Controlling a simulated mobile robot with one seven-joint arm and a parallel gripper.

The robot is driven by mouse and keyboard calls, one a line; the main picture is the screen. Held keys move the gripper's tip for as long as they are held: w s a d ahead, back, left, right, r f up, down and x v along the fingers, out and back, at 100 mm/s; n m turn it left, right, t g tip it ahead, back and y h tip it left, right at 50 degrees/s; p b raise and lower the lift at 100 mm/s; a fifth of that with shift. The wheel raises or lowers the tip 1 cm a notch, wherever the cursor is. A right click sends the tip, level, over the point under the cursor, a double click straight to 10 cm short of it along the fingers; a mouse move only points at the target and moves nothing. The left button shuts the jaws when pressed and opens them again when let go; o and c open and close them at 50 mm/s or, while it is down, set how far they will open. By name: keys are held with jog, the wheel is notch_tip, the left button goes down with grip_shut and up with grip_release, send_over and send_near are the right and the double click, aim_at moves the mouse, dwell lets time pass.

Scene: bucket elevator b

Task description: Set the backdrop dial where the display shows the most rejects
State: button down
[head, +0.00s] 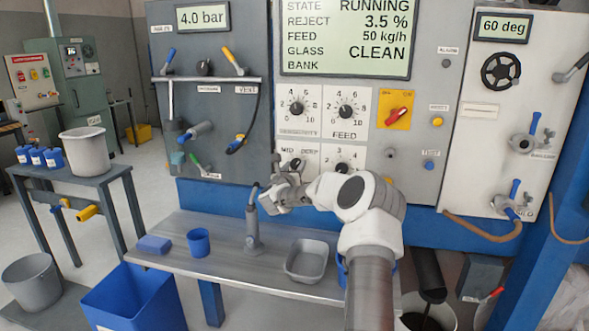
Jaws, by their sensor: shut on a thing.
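Close around are the sensitivity dial (297,107), feed dial (346,111), another dial (343,165) and a red switch (398,115). A bench (225,255) below holds a blue cup (199,243), grey tray (307,261) and upright grey tool (253,230).

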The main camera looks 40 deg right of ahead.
jog(key=n+b, duration=0.3)
jog(key=n, duration=0.1)
jog(key=shift+w+a+f, duration=0.1)
jog(key=n+b, duration=0.1)
jog(key=n, duration=0.3)
jog(key=shift+n+b, duration=0.3)
jog(key=shift+b, duration=0.1)
jog(key=n, duration=0.5)
jog(key=shift+a+n+b, duration=0.1)
jog(key=shift+n+b, duration=0.2)
jog(key=shift+b, duration=0.05)
jog(key=n, duration=0.4)
jog(key=shift+f, duration=0.1)
jog(key=n+p, duration=0.1)
jog(key=n, duration=0.3)
jog(key=n+p, duration=0.1)
jog(key=n, duration=0.2)
jog(key=shift+f+n, duration=0.1)
jog(key=shift+n, duration=0.2)
jog(key=n+p, duration=0.1)
jog(key=n, duration=0.2)
jog(key=shift+n, duration=0.4)
jog(key=shift+d+n+p, duration=0.2)
jog(key=shift+n+p, duration=0.3)
jog(key=shift+n, duration=1.5)
